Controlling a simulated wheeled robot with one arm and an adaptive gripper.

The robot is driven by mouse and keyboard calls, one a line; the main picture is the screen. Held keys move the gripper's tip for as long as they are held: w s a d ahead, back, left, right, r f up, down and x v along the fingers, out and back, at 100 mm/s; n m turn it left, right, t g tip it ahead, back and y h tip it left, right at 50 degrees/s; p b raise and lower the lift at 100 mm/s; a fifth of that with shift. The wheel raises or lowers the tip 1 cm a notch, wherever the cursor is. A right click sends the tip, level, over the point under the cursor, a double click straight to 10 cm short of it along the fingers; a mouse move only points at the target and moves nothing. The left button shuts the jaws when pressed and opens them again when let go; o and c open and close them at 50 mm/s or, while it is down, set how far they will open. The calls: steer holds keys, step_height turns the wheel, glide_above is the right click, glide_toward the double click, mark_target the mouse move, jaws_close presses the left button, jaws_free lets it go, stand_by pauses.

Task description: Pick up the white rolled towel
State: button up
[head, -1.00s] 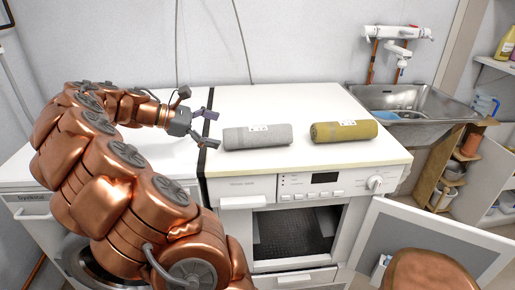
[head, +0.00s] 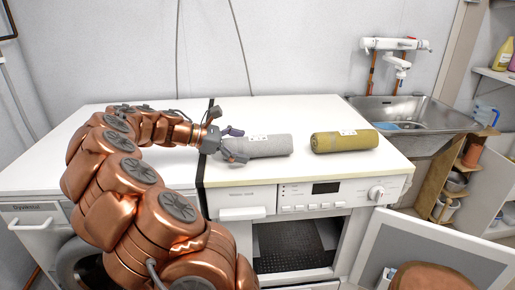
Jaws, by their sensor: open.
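A light grey-white rolled towel (head: 268,146) with a small white label lies on the white top of the right-hand machine. An olive-yellow rolled towel (head: 344,141) lies to its right, apart from it. My gripper (head: 238,145) is at the left end of the grey-white towel, its open fingers at that end, one toward the back and one toward the front. I cannot tell whether the fingers touch the towel. The fingers hide part of the towel's left end.
The white worktop (head: 300,108) behind the towels is clear. A metal sink (head: 420,110) with a wall tap (head: 397,62) is at the right. An open machine door (head: 425,250) sticks out at the lower right. A shelf unit stands at the far right.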

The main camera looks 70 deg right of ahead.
steer(key=shift+c, duration=0.2)
steer(key=c, duration=1.1)
steer(key=shift+c, duration=0.2)
steer(key=shift+r, duration=0.15)
